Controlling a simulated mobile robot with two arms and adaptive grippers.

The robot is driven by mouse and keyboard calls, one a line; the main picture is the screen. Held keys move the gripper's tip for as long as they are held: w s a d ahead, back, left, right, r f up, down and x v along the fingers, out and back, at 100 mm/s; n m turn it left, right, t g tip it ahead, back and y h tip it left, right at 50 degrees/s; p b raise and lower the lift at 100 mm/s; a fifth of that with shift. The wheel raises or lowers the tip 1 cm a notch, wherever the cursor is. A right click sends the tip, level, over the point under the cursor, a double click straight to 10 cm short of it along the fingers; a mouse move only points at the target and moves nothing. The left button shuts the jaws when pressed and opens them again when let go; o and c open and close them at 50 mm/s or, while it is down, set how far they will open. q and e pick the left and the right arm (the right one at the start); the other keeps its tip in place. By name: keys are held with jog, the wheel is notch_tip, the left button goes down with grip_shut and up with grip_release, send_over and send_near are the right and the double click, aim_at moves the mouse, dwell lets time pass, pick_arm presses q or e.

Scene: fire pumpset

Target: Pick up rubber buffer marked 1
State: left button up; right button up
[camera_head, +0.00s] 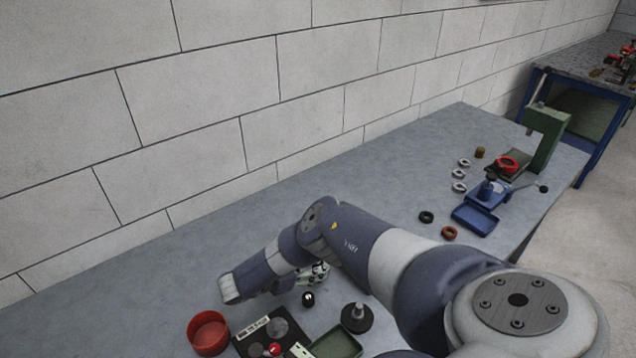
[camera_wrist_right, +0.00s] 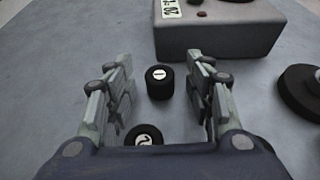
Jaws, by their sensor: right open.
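The rubber buffer marked 1 (camera_wrist_right: 159,84) is a short black cylinder with a white label on top. It stands upright on the table between the fingers of my open right gripper (camera_wrist_right: 163,76), toward their tips, with a gap on each side. A second black buffer (camera_wrist_right: 145,136), its label apparently a 2, stands closer to the palm, partly hidden by the gripper body. In the head view one black buffer (camera_head: 308,300) shows just below my right gripper (camera_head: 318,272); its mark is too small to read. My left gripper is out of view.
The head view also shows a red bowl (camera_head: 209,333), a green tray (camera_head: 336,344) and a blue fixture (camera_head: 476,218). The wall runs behind the table.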

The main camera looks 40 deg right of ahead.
jog(key=shift+c, duration=0.4)
jog(key=c, duration=0.9)
jog(key=shift+r, duration=0.1)
